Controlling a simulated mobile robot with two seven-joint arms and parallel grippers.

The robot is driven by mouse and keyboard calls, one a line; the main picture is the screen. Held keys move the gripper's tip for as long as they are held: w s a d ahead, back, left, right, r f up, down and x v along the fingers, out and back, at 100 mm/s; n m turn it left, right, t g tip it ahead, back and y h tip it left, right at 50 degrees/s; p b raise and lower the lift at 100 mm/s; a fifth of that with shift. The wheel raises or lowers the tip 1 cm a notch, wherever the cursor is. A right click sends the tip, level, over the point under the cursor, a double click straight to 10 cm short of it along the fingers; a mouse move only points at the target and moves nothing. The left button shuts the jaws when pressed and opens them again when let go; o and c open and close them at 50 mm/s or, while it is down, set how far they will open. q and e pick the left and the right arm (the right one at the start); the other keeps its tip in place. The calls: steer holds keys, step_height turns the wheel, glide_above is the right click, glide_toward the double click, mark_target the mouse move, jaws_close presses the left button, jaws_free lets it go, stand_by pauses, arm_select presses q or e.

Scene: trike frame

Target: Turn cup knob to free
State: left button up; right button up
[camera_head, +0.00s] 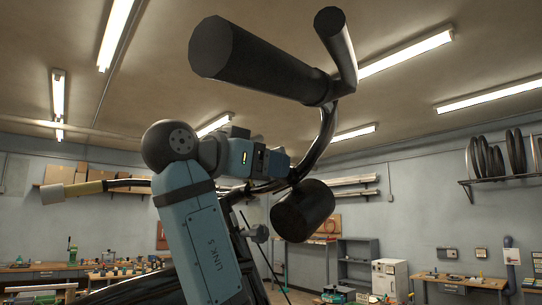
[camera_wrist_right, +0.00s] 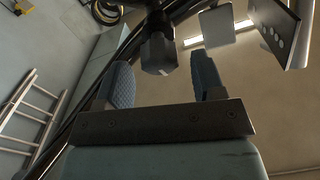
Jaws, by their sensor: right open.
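In the right wrist view, a dark faceted knob (camera_wrist_right: 158,54), which looks like the cup knob, sits ahead of and between the two fingers of my right gripper (camera_wrist_right: 162,66). The fingers are apart, and a gap shows on each side of the knob. I see no contact. In the head view my right gripper (camera_head: 282,164) is at the end of my blue arm, beside the dark tubing of the trike frame (camera_head: 326,130). Its fingertips are partly hidden there, and I cannot make out the knob. My left gripper is not in view.
Thick black cylinders (camera_head: 262,62) stand above my right gripper, and another black cylinder (camera_head: 303,210) is close below it. Workbenches and shelves (camera_head: 358,262) are far behind. A ladder (camera_wrist_right: 28,115) shows in the wrist view.

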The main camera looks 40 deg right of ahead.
steer(key=shift+w+d, duration=0.1)
steer(key=shift+d, duration=0.6)
steer(key=c, duration=0.9)
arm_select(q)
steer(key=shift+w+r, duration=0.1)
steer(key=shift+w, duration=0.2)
arm_select(e)
steer(key=shift+c, duration=0.2)
